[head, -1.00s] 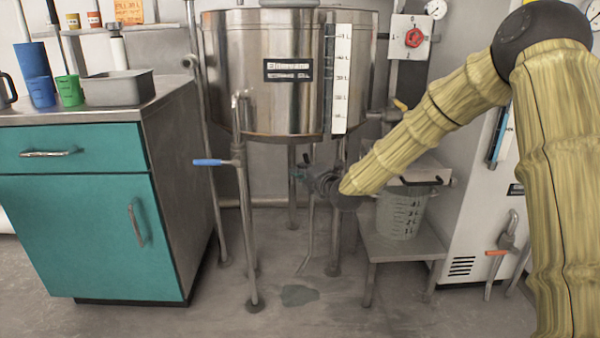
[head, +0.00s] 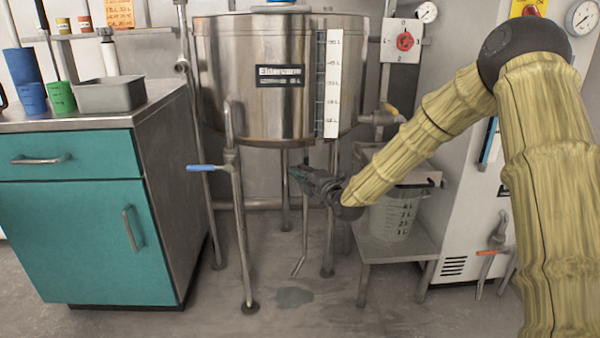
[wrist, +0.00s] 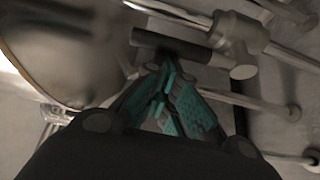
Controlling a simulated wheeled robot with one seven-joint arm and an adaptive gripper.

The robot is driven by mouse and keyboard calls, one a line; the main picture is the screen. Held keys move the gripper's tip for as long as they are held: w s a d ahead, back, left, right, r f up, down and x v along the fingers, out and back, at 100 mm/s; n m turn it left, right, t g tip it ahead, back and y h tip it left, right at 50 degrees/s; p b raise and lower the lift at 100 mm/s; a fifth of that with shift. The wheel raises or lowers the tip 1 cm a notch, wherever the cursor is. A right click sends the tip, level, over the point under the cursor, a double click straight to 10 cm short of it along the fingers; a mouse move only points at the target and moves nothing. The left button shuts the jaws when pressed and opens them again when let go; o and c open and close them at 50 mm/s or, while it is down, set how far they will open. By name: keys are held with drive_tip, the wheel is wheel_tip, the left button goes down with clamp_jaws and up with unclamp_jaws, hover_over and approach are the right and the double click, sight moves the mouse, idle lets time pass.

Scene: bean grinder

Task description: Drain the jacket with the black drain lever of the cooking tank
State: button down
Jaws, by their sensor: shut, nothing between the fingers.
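The steel cooking tank (head: 240,90) stands on legs in the middle of the head view. Its curved underside (wrist: 70,50) fills the upper left of the wrist view. The black drain lever (wrist: 172,42) shows in the wrist view as a dark bar beside a metal valve (wrist: 237,42), just beyond my fingertips. I cannot make the lever out in the head view. A thin drain pipe (head: 305,225) hangs under the tank. My gripper (head: 303,176) is under the tank, its teal fingers (wrist: 165,78) shut and empty. I cannot tell whether they touch the lever.
A blue-handled valve (head: 205,168) is on the tank's left front leg pipe. A teal cabinet (head: 90,235) stands left. A wet patch (head: 294,297) marks the floor.

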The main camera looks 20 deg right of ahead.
drive_tip(key=shift+a, duration=0.1)
drive_tip(key=s+a+p, duration=0.1)
drive_tip(key=s+p, duration=0.3)
drive_tip(key=s, duration=0.5)
drive_tip(key=shift+s+a+p, duration=0.15)
drive_tip(key=shift+s+p, duration=0.05)
drive_tip(key=shift+p, duration=0.15)
idle(6.7)
